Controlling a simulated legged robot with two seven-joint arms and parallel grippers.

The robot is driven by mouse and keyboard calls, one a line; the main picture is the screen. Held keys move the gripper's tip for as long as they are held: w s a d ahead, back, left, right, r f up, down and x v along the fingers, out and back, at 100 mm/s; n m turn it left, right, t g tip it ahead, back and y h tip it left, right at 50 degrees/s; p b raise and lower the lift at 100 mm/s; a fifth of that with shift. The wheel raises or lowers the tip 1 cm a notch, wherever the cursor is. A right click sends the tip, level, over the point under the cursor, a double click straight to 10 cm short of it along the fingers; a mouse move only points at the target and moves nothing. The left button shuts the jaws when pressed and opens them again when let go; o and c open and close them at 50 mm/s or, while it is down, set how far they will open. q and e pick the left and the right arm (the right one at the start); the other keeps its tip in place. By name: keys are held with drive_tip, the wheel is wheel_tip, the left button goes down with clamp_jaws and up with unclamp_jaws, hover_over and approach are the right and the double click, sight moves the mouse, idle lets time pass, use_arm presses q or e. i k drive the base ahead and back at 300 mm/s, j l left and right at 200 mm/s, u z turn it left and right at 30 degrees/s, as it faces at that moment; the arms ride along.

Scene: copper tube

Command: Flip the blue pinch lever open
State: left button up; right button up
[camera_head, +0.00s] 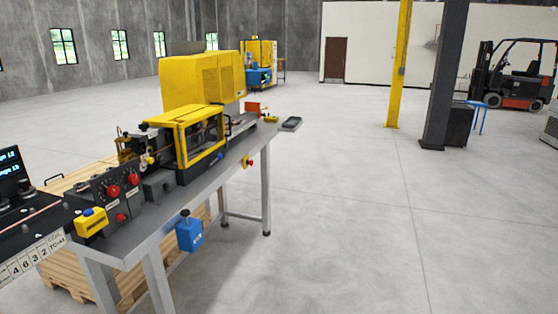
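A metal workbench (140,232) with a tube machine on it stands at the left. A blue box (189,235) with a dark knob on top hangs at the bench's front edge. A small blue part (88,211) sits on top of a yellow box (91,224) at the bench's near left. I cannot tell which blue part, if either, is the pinch lever, or whether a lever is open or shut. Neither of my grippers is in view.
A yellow-framed guard (187,135) and a control box with red knobs (113,191) stand on the bench. A wooden pallet (68,284) lies below. A dark pillar (448,70), yellow post (398,70) and forklift (515,75) stand right. The floor right of the bench is clear.

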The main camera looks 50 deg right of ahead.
sight(219, 156)
drive_tip(key=z, duration=1.25)
drive_tip(key=i+l+u, duration=0.35)
drive_tip(key=i+l, duration=0.45)
drive_tip(key=i, duration=0.45)
drive_tip(key=i+l+u, duration=0.3)
drive_tip(key=i+l, duration=0.8)
drive_tip(key=i, duration=0.1)
